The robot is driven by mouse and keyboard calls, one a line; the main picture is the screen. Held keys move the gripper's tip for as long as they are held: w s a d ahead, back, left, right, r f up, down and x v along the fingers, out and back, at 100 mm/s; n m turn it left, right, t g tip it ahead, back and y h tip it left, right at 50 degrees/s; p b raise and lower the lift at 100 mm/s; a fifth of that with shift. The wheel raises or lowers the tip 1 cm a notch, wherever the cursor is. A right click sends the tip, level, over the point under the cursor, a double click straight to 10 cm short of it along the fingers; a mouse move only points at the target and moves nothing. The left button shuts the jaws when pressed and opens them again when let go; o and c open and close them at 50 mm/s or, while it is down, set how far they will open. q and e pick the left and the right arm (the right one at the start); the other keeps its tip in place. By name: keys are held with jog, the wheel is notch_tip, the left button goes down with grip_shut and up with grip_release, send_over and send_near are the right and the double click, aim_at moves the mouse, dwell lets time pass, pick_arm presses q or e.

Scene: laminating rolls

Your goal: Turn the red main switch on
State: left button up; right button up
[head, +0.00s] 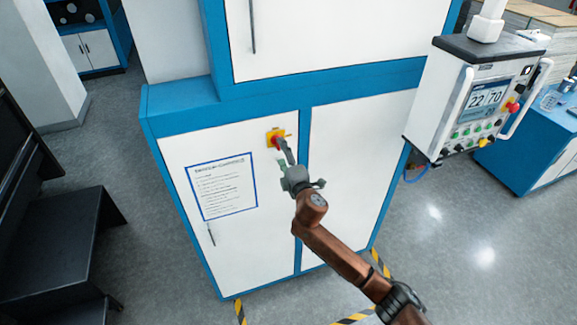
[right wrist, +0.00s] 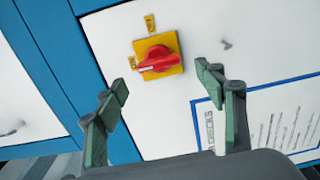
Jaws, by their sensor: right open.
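The red main switch (right wrist: 157,60) is a red rotary knob on a yellow square plate on a white cabinet door. In the right wrist view its handle lies roughly crosswise, with a pale mark at its left end. Small yellow labels sit above and to the left of the plate. In the head view the switch (head: 276,140) is partly hidden by my right gripper (head: 283,156). My right gripper also shows in the right wrist view (right wrist: 162,88); its fingers are spread apart, with the knob beyond the gap between their tips. I see no contact. My left gripper is not in view.
A framed notice (head: 222,186) is on the door beside the switch, and a door handle (head: 211,234) is below it. A control panel (head: 480,100) stands at the right. A dark bench (head: 70,220) is at the left. Grey floor is open between bench and cabinet.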

jog(key=v, duration=0.8)
jog(key=shift+s, duration=0.2)
